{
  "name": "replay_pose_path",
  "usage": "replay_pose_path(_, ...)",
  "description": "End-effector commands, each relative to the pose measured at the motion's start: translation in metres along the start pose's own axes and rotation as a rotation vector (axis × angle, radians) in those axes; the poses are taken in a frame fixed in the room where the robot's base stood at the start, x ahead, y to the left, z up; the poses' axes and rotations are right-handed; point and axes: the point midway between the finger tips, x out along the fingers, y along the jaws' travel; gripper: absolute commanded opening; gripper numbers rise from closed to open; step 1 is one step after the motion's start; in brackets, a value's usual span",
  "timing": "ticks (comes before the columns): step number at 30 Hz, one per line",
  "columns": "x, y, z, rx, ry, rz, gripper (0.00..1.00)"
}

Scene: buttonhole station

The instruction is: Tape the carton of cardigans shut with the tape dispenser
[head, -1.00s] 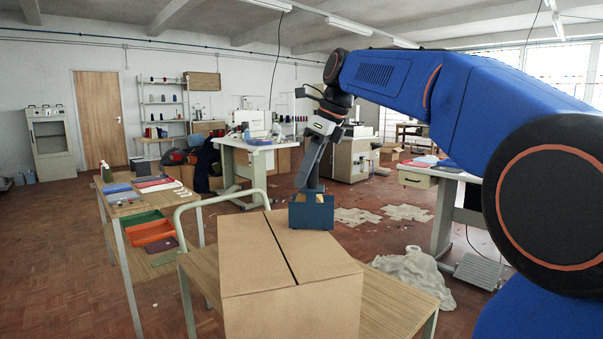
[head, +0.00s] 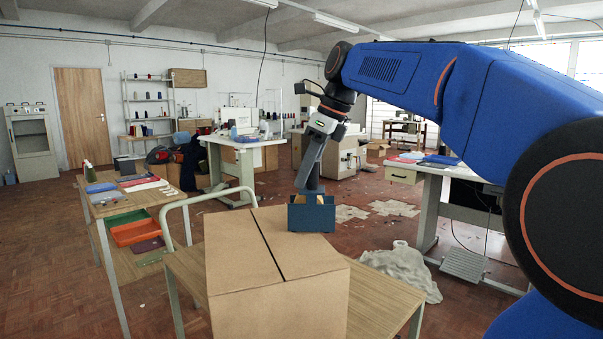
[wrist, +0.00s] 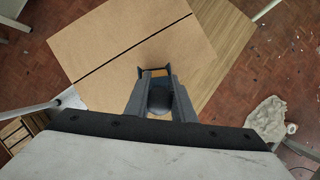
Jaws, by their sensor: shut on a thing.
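The cardboard carton (head: 278,295) stands on a wooden-topped table, its top flaps folded down flat. A dark straight gap runs between the two flaps; the cardigans inside are hidden. The carton also shows in the wrist view (wrist: 115,45), with the gap running diagonally. My gripper (head: 311,190) points down and is shut on the blue tape dispenser (head: 312,215). The dispenser is at the carton's far right edge, to the right of the gap; I cannot tell whether it touches the cardboard. In the wrist view, my gripper (wrist: 157,92) partly hides the dispenser.
The table (head: 385,295) has free wood right of the carton and a pale rail (head: 205,197) at its left. A side bench (head: 125,185) holds folded cloths, with green and orange trays below. A crumpled pale cloth (head: 402,270) lies on the floor at right.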

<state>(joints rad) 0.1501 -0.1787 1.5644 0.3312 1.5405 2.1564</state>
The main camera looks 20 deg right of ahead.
Motion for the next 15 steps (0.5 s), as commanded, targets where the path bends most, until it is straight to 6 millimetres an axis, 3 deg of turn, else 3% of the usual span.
replay_pose_path(15,-0.009,0.011,-0.021,0.001,0.001,0.0,0.0)
